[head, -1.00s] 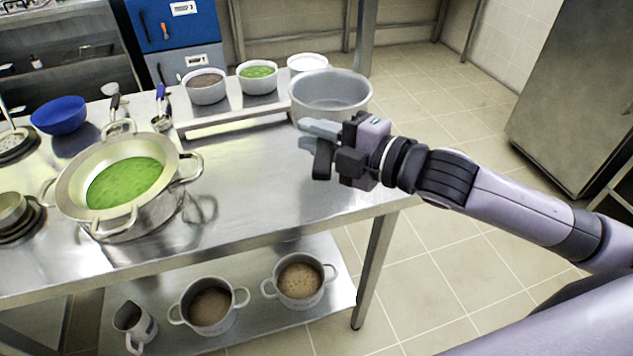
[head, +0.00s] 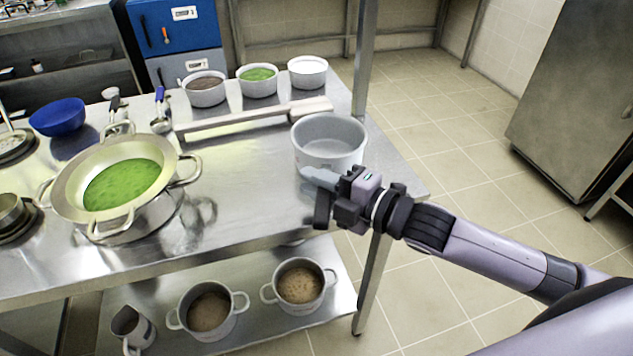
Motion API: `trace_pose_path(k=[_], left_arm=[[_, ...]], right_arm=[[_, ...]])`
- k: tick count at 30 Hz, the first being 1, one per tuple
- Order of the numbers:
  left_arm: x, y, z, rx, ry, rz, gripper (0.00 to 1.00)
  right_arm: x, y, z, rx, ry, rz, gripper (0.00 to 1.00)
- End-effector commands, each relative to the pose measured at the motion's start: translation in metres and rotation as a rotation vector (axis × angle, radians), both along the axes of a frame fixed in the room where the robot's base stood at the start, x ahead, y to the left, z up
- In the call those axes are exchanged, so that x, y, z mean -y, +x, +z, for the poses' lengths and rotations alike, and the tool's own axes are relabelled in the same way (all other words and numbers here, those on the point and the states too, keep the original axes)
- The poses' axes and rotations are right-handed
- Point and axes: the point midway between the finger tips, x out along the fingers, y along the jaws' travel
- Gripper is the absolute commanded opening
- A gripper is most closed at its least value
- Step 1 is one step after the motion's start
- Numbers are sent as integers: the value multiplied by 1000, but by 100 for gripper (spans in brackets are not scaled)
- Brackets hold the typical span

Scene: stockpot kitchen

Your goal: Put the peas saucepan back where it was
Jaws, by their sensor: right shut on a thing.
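A grey, empty-looking saucepan (head: 331,150) is upright over the right end of the steel table (head: 250,205). I take it for the peas saucepan, though no peas show in it. My right gripper (head: 312,192) is at its near side, shut on it; the handle is mostly hidden by the fingers. I cannot tell whether the base touches the tabletop. A wide pan (head: 70,187) with green contents sits on the left of the table. My left gripper is not in view.
Behind the saucepan is a low rail (head: 225,122), with a brown-filled bowl (head: 206,97), a green-filled bowl (head: 259,87) and a white-filled bowl (head: 307,79) beyond it. A blue bowl (head: 58,119) stands at left. The middle of the table is clear.

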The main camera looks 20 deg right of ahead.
Motion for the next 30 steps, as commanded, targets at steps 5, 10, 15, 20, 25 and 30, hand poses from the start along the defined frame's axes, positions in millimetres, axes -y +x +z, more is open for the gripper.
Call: trace_pose_path(k=[5,10,15,20,25,30], left_arm=[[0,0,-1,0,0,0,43],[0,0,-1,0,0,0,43],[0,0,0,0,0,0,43],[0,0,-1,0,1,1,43],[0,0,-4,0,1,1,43],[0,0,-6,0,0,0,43]], right_arm=[[0,0,-3,-1,-1,-1,46],[0,0,-3,-1,-1,0,46],[0,0,0,0,0,0,46],[9,-9,0,-3,-1,-2,46],[25,-30,2,-4,-2,-1,46],[41,-49,5,-3,-4,0,46]])
